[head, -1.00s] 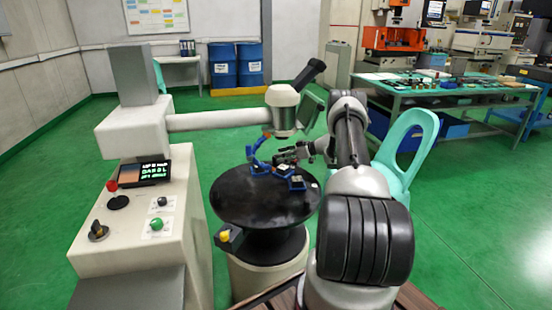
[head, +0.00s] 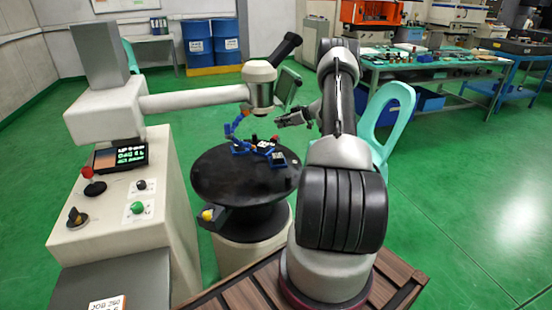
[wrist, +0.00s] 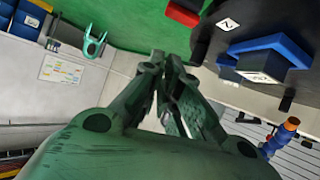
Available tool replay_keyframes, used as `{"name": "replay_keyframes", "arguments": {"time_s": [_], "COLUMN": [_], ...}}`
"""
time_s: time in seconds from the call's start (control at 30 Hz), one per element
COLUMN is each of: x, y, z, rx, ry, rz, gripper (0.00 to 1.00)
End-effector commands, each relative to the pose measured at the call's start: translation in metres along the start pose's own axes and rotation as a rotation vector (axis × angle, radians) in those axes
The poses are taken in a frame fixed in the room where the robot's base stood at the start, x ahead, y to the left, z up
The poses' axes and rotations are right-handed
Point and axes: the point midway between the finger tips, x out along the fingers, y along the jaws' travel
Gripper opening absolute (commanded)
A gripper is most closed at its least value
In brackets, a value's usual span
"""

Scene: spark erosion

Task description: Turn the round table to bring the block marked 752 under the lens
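The black round table (head: 222,185) stands on a pale pedestal. Blue holders with pale-topped blocks (head: 277,157) sit towards its far and right side; a blue holder with a block (wrist: 262,62) also shows in the wrist view. I cannot read 752 on any block. The lens head (head: 260,85) hangs from a white arm above the table's far part. My gripper (head: 282,121) is raised above the far right of the table, apart from the blocks. In the wrist view its fingertips (wrist: 166,58) are together, with nothing seen between them.
A control cabinet (head: 120,215) with a screen and several knobs stands at the left. A blue and orange jointed hose (head: 238,125) rises beside the lens. A red piece (wrist: 183,13) and a plate marked 2 (wrist: 228,24) show at the table. A turquoise chair (head: 390,115) is at the right.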

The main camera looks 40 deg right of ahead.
Motion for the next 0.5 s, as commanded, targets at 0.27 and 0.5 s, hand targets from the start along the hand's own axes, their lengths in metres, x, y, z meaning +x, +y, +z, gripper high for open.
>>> {"name": "replay_keyframes", "arguments": {"time_s": [0.27,0.5], "x": [-0.106,-0.186], "y": [0.038,-0.076], "z": [0.017,0.036], "rx": [0.134,0.264], "ry": [-0.520,-0.981], "rz": [0.485,0.484], "gripper": [0.00,0.00]}}
